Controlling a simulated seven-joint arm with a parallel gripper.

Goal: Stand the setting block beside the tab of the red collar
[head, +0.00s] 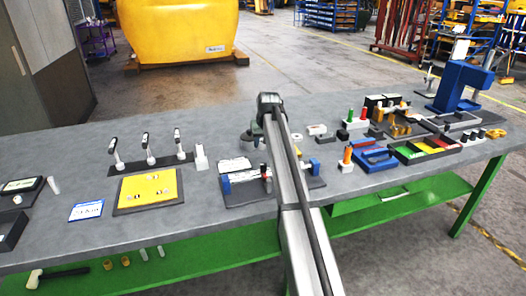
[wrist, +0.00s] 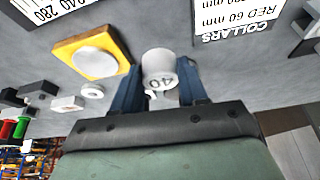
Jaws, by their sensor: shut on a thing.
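My gripper (wrist: 160,82) has its two blue fingers shut on a pale round block (wrist: 158,66) marked 40, which looks like a setting block. The block is above the grey bench, and I cannot tell whether it touches anything. In the head view my own arm hides the gripper and block. A dark-based fixture (head: 245,197) with a rod stands on the bench, partly behind my arm. The red collar's tab is too small to make out.
A card headed COLLARS, reading RED 60 mm (wrist: 236,20), lies near the held block. A yellow square with a pale disc (wrist: 92,60) is on its other side. A white upright piece (head: 200,158) stands left of the fixture. A blue tool (head: 376,160) and trays (head: 425,148) lie right.

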